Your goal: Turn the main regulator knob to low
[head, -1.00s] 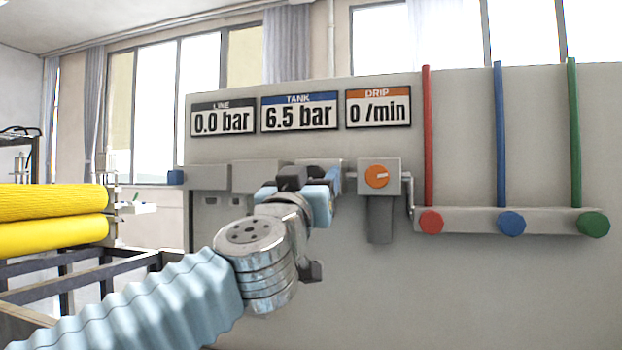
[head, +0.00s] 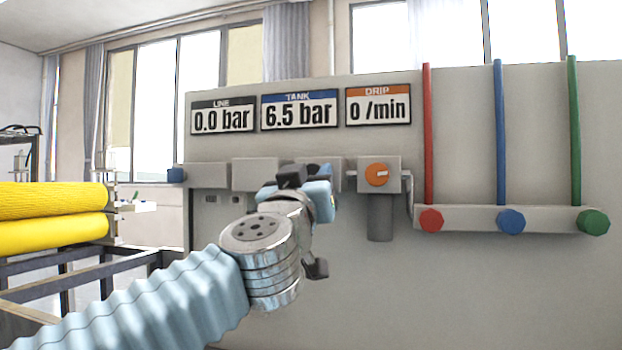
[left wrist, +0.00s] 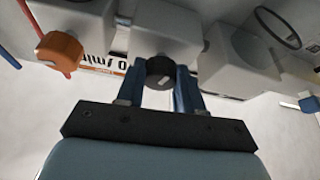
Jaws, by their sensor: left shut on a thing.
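The main regulator knob (left wrist: 161,72) is a dark round knob with a small light mark, on the front of a pale grey block (left wrist: 165,40) in the left wrist view. The two blue fingers of my left gripper (left wrist: 160,80) stand on either side of it, shut on it. In the head view my left gripper (head: 318,188) is at the row of grey units on the panel, and it hides the knob. The mark's exact setting is hard to read. My right gripper is in neither current view.
The grey panel (head: 500,280) carries LINE 0.0 bar (head: 222,117), TANK 6.5 bar (head: 299,112) and DRIP 0 /min (head: 377,106) displays. An orange knob (head: 376,175) sits right of my gripper. Red (head: 431,219), blue (head: 510,222) and green (head: 593,222) valve knobs are further right. Yellow rolls (head: 55,218) lie left.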

